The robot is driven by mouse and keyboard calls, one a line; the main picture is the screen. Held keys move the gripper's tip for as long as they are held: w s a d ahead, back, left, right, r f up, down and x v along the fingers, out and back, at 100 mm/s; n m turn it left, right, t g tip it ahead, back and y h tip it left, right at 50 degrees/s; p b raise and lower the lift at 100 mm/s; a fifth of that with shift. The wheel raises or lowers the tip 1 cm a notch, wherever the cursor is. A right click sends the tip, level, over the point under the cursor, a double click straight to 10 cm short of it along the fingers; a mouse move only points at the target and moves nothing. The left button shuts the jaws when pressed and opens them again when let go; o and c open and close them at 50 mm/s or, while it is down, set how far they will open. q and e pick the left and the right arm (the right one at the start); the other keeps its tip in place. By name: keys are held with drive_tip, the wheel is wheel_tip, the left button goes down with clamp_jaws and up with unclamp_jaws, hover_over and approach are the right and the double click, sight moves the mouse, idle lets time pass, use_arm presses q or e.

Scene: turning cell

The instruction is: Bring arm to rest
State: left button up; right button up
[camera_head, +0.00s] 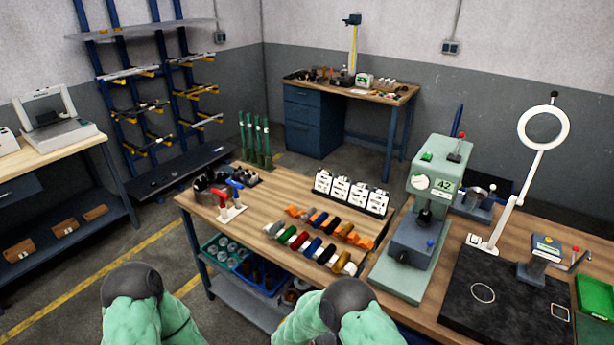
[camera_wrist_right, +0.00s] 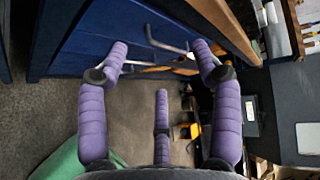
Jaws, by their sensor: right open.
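My right gripper (camera_wrist_right: 161,52) shows in the wrist view with purple, jointed fingers spread apart and nothing between them. A third purple finger stands in the lower middle of that view. Beyond the fingertips is a blue drawer front (camera_wrist_right: 90,28) with metal bar handles; I cannot tell how far away it is. In the head view only green-sleeved parts of my two arms, with dark rounded joints, show at the bottom edge. Both grippers are out of that view, and my left gripper is seen nowhere.
A wooden workbench (camera_head: 285,205) ahead holds colored tool holders, white blocks (camera_head: 350,193) and a red-handled tool. A green press (camera_head: 430,180) and a ring lamp (camera_head: 543,127) stand at right. A bench with a machine (camera_head: 60,136) is at left. Grey floor with yellow lines lies between.

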drive_tip(key=s+d+f+m+g+y+b, duration=0.1)
drive_tip(key=s+d+f+m+g+y, duration=0.2)
drive_tip(key=s+f+m+g, duration=0.5)
drive_tip(key=s+a+f+m+y+b, duration=0.1)
drive_tip(key=s+a+f+m+y, duration=0.3)
drive_tip(key=m, duration=0.3)
drive_tip(key=s+a+f+m+g+y+b, duration=0.1)
drive_tip(key=s+a+m+y, duration=0.1)
drive_tip(key=s+m+y, duration=0.4)
drive_tip(key=s+a+f+m+y+b, duration=0.1)
drive_tip(key=s+a+f+m+y, duration=0.2)
drive_tip(key=s+m, duration=0.35)
drive_tip(key=w+d+m+t, duration=0.1)
drive_tip(key=m, duration=0.3)
drive_tip(key=w+d+m+t, duration=0.1)
drive_tip(key=w+m+t, duration=0.1)
drive_tip(key=m, duration=0.3)
drive_tip(key=w+d+m+t+b, duration=0.1)
drive_tip(key=m, duration=0.4)
drive_tip(key=shift+w+d+f+y, duration=0.2)
drive_tip(key=shift+w+f+y, duration=0.1)
drive_tip(key=shift+y, duration=0.1)
